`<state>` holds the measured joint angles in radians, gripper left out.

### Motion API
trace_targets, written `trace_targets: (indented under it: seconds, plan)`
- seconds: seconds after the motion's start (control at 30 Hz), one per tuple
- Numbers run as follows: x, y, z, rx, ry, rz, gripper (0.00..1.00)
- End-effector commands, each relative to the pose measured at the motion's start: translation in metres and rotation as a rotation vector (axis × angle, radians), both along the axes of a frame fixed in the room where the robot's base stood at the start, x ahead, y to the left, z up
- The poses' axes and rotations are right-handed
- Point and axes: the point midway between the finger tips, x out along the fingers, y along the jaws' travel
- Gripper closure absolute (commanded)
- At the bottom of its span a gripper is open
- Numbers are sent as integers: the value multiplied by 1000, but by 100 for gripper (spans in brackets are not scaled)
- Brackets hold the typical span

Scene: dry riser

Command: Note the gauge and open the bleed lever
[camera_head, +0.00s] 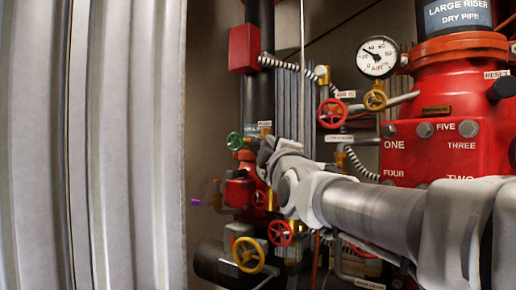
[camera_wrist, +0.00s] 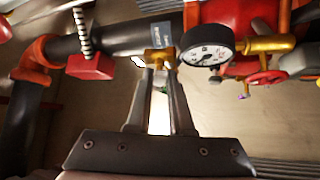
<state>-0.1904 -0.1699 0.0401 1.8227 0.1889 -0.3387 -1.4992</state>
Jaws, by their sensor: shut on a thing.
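The round white gauge (camera_head: 377,57) with a black needle stands at upper right in the head view, left of the large red riser; its needle points to the upper left. A black-rimmed gauge (camera_wrist: 208,45) shows in the wrist view, right of my gripper. My gripper (camera_wrist: 160,69) has its fingertips close on either side of a small brass fitting (camera_wrist: 158,60) below a dark pipe with a blue label. I cannot tell whether this fitting is the bleed lever. In the head view my arm hides the fingertips. A purple-tipped lever (camera_head: 200,203) sticks out left of the lower red valve.
A red box (camera_head: 244,48) is on the black pipe. The large red riser body (camera_head: 440,150) stands at right. Corrugated grey metal (camera_head: 120,150) fills the left.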

Motion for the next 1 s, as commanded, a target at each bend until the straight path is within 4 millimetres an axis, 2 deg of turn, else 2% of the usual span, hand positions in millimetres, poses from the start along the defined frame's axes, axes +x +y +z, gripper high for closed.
trace_targets:
  seconds: [0.37, 1.0]
  plan:
    - [3, 2, -17, 145, -97, -1, 100]
    - [15, 22, -34, 638, -417, 2, 100]
